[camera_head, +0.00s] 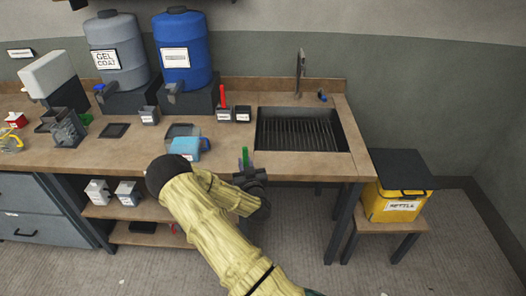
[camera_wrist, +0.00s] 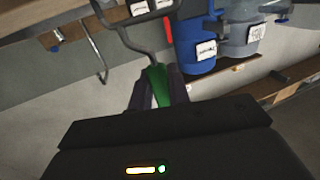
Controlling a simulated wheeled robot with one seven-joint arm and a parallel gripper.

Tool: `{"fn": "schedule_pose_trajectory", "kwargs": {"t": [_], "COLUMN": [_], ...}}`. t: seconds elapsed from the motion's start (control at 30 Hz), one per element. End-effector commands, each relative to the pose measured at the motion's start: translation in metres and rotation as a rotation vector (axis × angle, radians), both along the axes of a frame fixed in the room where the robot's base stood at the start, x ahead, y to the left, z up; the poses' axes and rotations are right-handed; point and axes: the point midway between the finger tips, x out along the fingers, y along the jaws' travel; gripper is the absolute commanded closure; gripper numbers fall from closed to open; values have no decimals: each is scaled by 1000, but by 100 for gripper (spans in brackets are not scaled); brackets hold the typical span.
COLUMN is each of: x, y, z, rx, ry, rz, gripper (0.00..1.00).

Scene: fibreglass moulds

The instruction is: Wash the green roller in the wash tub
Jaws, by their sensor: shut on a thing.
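My gripper (camera_head: 249,178) is at the front edge of the workbench, left of and in front of the wash tub (camera_head: 351,143). The tub is a dark sink with a ribbed floor, set into the bench. My gripper is shut on the green handle of the roller (camera_head: 245,155), which points up. In the wrist view the green handle (camera_wrist: 156,77) sits between the fingers, and a grey bent wire frame runs from it toward the top edge. The roller's head cannot be made out in either view.
A tap (camera_head: 300,70) stands behind the tub. Two small boxes, one with a red-handled tool (camera_head: 223,96), stand left of it. A blue container (camera_head: 186,146) lies near the bench front. Blue (camera_head: 182,45) and grey (camera_head: 115,45) drums stand behind. A yellow bin (camera_head: 395,204) stands right.

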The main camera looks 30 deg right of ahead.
Motion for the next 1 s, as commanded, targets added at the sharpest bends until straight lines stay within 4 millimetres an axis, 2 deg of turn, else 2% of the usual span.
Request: {"fn": "schedule_pose_trajectory", "kwargs": {"t": [0.03,0.3,0.4,0.5,0.63,1.0], "x": [1,-11,-20,-29,-33,-33], "y": [19,108,134,151,159,159], "z": [-15,-82,-102,-116,-123,-123], "rx": [-1,-9,-12,-17,-17,-17], "ry": [7,7,3,0,-3,-4], "rz": [32,179,228,263,280,279], "gripper": [100,100,100,100,100,100]}}
